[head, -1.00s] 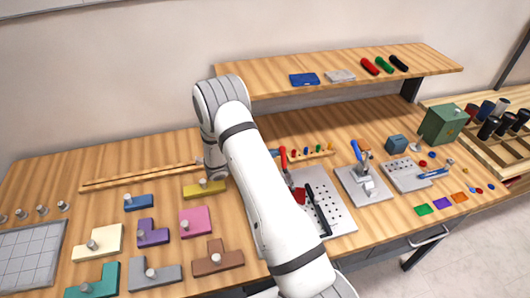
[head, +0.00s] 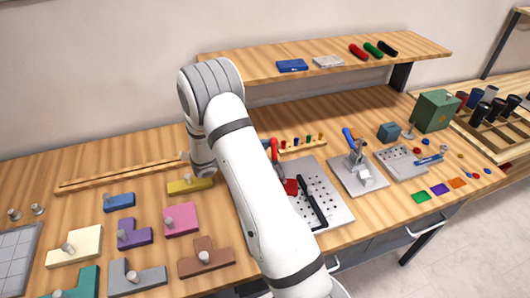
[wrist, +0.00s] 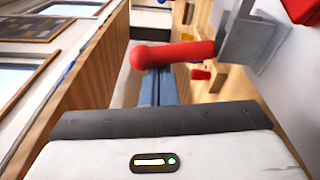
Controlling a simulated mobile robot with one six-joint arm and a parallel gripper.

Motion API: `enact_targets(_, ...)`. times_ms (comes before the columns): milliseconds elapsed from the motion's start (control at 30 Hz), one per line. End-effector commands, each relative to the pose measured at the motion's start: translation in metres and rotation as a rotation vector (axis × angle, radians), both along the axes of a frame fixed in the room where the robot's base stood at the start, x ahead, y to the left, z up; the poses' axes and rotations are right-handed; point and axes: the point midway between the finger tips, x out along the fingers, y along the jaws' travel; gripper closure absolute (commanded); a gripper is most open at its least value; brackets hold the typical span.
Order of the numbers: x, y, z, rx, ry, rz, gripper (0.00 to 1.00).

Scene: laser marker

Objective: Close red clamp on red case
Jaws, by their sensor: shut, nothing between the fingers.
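The red clamp handle (head: 274,149) stands up at the left of the metal plate, partly behind my arm. The red case (head: 290,186) sits on that plate beside a black bar handle. In the wrist view the clamp handle (wrist: 175,53) lies across the picture in front of my blue-grey fingers. My gripper (wrist: 158,88) is shut and empty, close beside the handle; I cannot tell whether they touch. A red block, probably the case (wrist: 303,10), shows at the top right edge. In the head view my arm hides most of the gripper and the clamp's base.
The perforated plate (head: 334,207) lies beside my arm. Right of it stands a blue-handled clamp (head: 352,150) on its own plate. Several knobbed shape blocks, such as a pink one (head: 181,220), lie on the left. A wooden shelf (head: 240,70) runs above the back.

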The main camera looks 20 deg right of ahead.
Motion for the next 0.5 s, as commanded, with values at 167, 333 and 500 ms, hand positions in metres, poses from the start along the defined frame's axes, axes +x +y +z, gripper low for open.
enact_targets(167,-0.007,0.001,-0.004,-0.011,-0.097,-0.002,1.0)
enact_targets(333,-0.012,0.001,0.0,-0.02,-0.171,-0.002,1.0)
enact_targets(500,-0.015,0.001,0.004,-0.024,-0.205,-0.002,1.0)
